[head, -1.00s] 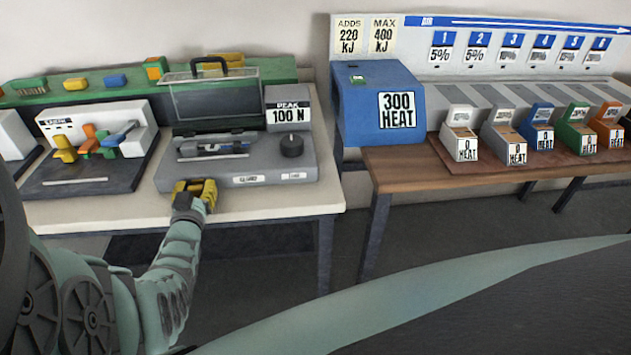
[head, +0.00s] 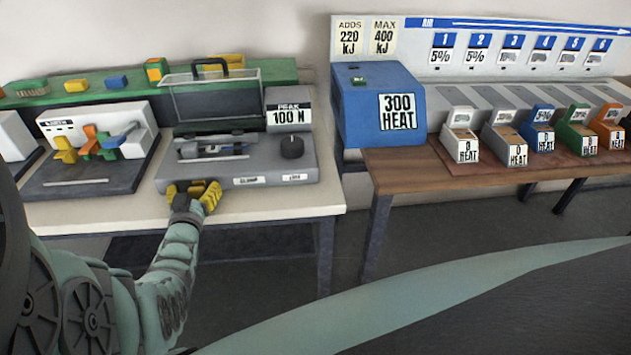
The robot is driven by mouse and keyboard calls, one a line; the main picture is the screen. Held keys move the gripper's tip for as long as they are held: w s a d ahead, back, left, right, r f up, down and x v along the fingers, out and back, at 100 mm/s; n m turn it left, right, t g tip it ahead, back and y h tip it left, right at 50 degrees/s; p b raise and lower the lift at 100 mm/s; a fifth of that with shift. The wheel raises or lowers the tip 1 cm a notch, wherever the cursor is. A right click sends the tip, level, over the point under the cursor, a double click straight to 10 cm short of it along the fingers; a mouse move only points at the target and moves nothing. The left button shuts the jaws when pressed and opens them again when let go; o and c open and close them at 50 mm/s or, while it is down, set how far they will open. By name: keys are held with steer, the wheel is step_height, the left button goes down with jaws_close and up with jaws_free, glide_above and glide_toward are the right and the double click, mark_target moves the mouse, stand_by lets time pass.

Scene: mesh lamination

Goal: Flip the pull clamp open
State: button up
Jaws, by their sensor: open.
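The pull tester (head: 222,172) is a grey machine on the left table, with a raised clear lid (head: 217,101) and a "PEAK 100 N" sign (head: 289,117). A metal clamp-like assembly (head: 213,150) lies in the recess on its top; I cannot tell the clamp's exact position. A white label on the front face seems to read "CLAMP" (head: 249,181). My gripper (head: 194,188), with yellow fingers, is open at the front left edge of the tester, left of that label. I cannot tell whether it touches the machine. The gripper hides part of the front face.
A black knob (head: 292,147) sits at the tester's right. A neighbouring station (head: 98,130) with coloured pieces stands to the left. A blue "300 HEAT" box (head: 378,105) and several small heat boxes stand on the right. The white table's front strip (head: 275,206) is clear.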

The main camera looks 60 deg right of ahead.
mark_target(195, 194)
steer(key=shift+v, duration=1.6)
steer(key=v, duration=0.8)
steer(key=shift+s+a, duration=0.25)
steer(key=shift+a, duration=0.05)
